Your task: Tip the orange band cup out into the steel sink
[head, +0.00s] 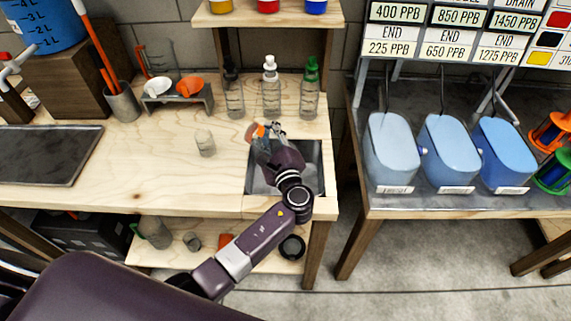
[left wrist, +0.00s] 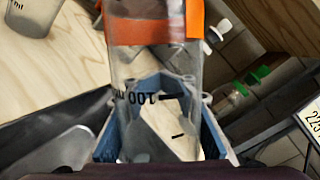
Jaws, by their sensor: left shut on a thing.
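The orange band cup (left wrist: 150,50) is a clear cup with dark markings and an orange band. In the left wrist view it lies between both fingers of my left gripper (left wrist: 158,125), which is shut on it. In the head view the cup (head: 257,134) is partly hidden by my left gripper (head: 264,140), above the far left part of the sink. It looks tilted; I cannot tell whether anything is in it. The steel sink (head: 312,180) is a square basin set in the wooden bench, partly covered by my arm. My right gripper is not in view.
A small clear cup (head: 205,143) stands on the bench left of the sink. Several bottles, including a green-topped one (head: 310,90), stand behind it. A rack (head: 180,104) with white and orange scoops is at the back left. Blue tanks (head: 450,150) stand on the right table.

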